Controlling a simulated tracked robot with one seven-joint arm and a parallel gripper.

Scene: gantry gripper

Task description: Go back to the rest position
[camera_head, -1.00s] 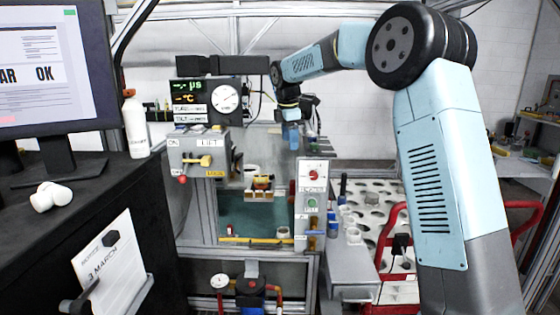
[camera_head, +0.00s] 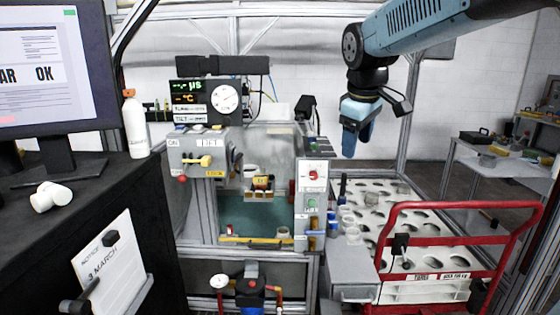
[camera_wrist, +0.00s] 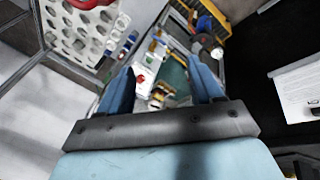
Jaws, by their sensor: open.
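My gripper (camera_head: 352,140) hangs from my blue arm at the upper right of the head view. It points down, in the air above the white rack and apart from everything. In the wrist view my gripper (camera_wrist: 160,88) shows two blue fingers spread apart with nothing between them. The gantry station (camera_head: 255,210) with its tank stands lower left of the gripper in the head view. Its tank area also shows beyond the fingers in the wrist view (camera_wrist: 172,75).
A white rack (camera_head: 395,192) with round holes stands below the gripper, beside a red-railed cart (camera_head: 455,205). A monitor (camera_head: 50,60) and a white bottle (camera_head: 135,125) stand on the black desk (camera_head: 95,195) at left. A side table (camera_head: 490,160) is at far right.

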